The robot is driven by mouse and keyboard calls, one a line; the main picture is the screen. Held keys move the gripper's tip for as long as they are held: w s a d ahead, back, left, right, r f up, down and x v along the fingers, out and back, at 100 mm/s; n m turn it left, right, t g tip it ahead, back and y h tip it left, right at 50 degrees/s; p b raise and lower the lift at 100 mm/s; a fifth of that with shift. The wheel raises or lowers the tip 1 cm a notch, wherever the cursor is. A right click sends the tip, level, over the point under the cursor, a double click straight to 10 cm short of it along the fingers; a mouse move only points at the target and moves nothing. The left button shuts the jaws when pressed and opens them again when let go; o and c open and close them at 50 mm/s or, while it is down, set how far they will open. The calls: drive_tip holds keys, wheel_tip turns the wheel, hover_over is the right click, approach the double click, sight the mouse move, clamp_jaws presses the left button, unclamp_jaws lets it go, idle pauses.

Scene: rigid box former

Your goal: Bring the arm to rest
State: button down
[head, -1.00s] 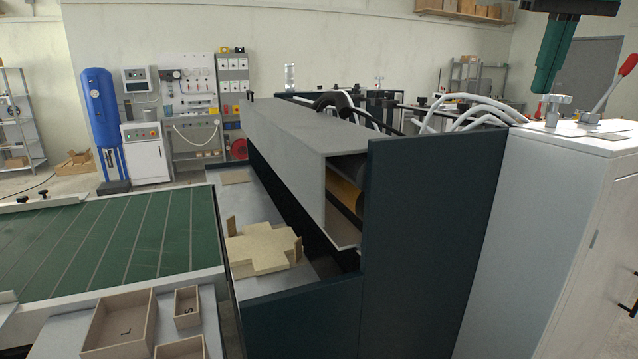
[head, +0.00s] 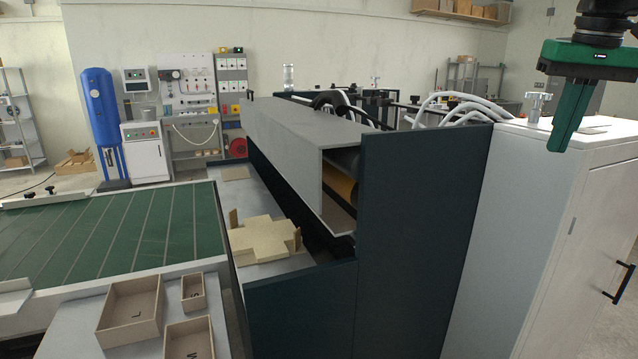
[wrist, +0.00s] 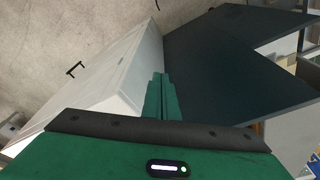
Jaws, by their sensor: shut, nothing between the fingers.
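My gripper (head: 562,143) is green and hangs fingers down at the upper right of the head view, in front of the white cabinet (head: 545,190). Its fingers are together with nothing between them. In the wrist view the closed green fingers (wrist: 160,80) point toward the white cabinet (wrist: 105,70) and the dark panel (wrist: 225,55) beside it.
The cabinet has a silver knob (head: 537,105) on top and a black handle (head: 620,284) on its front. A dark machine panel (head: 415,230) stands left of it. Trays lettered L (head: 133,318) and S (head: 193,292) sit lower left, by a green conveyor (head: 110,235).

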drive_tip(key=s+f+m, duration=0.1)
drive_tip(key=s+f, duration=0.7)
drive_tip(key=f, duration=0.3)
drive_tip(key=s+f+m+g, duration=0.1)
drive_tip(key=s+f, duration=0.7)
drive_tip(key=f, duration=0.2)
drive_tip(key=s+f+m+g, duration=0.1)
drive_tip(key=s+f, duration=0.7)
drive_tip(key=f, duration=0.3)
drive_tip(key=shift+a+f, duration=0.2)
drive_tip(key=shift+f, duration=0.15)
